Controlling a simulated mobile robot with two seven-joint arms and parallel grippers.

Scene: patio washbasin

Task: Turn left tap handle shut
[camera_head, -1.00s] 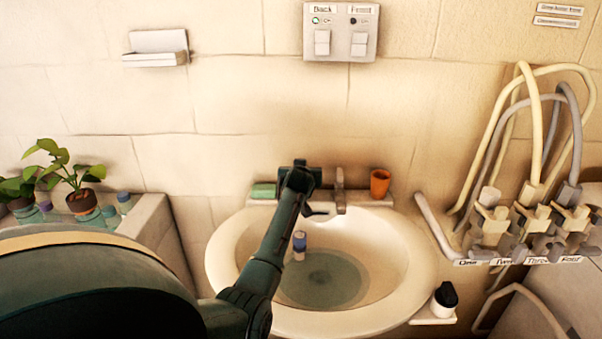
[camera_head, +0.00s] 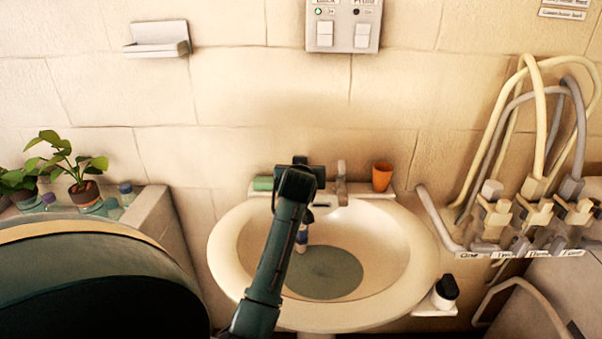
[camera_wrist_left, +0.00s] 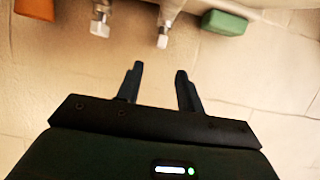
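The washbasin (camera_head: 228,250) has a metal tap fitting (camera_head: 341,185) on its back ledge, right of my arm's end. In the left wrist view, a small metal handle (camera_wrist_left: 163,38) lies just beyond the fingertips of my left gripper (camera_wrist_left: 159,69), close to the gap between them. A larger metal tap part (camera_wrist_left: 99,25) is further left. The gripper is open with nothing between its fingers, and I see no contact with the handle. In the head view my left wrist hides the fingers and most of that handle. My right gripper is in neither view.
A green soap block (camera_head: 263,184) and an orange cup (camera_head: 382,177) flank the tap on the ledge. Hoses (camera_head: 540,120) hang at right; a plant (camera_head: 84,190) stands left.

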